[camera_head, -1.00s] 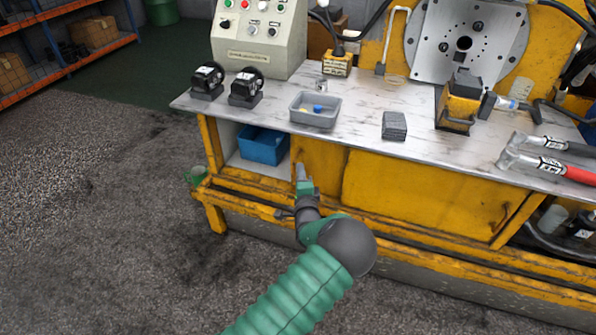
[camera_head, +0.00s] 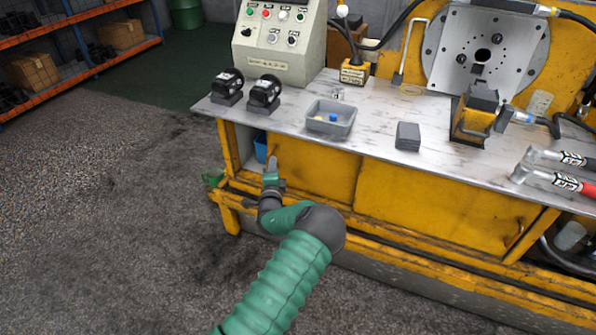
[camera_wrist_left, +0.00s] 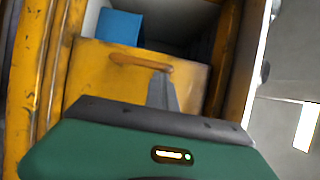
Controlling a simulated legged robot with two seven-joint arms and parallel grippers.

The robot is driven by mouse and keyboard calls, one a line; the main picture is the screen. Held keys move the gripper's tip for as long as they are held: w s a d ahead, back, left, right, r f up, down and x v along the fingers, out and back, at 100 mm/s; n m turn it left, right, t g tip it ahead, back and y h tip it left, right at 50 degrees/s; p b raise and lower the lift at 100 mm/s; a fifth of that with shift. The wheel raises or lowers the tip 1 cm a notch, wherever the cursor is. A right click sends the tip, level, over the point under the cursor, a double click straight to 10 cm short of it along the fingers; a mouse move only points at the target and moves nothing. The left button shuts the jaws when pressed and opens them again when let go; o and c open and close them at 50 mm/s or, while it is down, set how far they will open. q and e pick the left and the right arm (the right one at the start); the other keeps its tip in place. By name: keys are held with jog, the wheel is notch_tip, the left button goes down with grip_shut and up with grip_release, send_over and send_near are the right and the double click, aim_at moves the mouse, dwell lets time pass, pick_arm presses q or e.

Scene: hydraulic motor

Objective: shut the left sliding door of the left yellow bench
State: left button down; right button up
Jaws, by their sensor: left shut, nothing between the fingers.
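The yellow bench (camera_head: 226,196) has a left sliding door (camera_head: 318,172), mostly drawn across the left opening. A narrow gap at its left end shows part of a blue bin (camera_head: 261,148); the bin also shows in the left wrist view (camera_wrist_left: 119,27). My left gripper (camera_head: 271,166) is shut and empty at the door's left end, by its handle. In the left wrist view the finger (camera_wrist_left: 161,90) is right against or just beside the handle (camera_wrist_left: 141,63); I cannot tell if they touch. My right gripper is not in view.
The right sliding door (camera_head: 430,208) stands beside the left one, with an open compartment at the far right. On the benchtop stand a grey tray (camera_head: 330,118), two black parts, a grey block (camera_head: 408,136) and hammers. The floor at left is clear.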

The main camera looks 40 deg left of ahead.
pick_arm(q)
jog(key=s+a+b, duration=0.1)
jog(key=s+a, duration=0.2)
jog(key=a, duration=1.2)
jog(key=shift+s+b, duration=0.3)
jog(key=shift+s, duration=0.05)
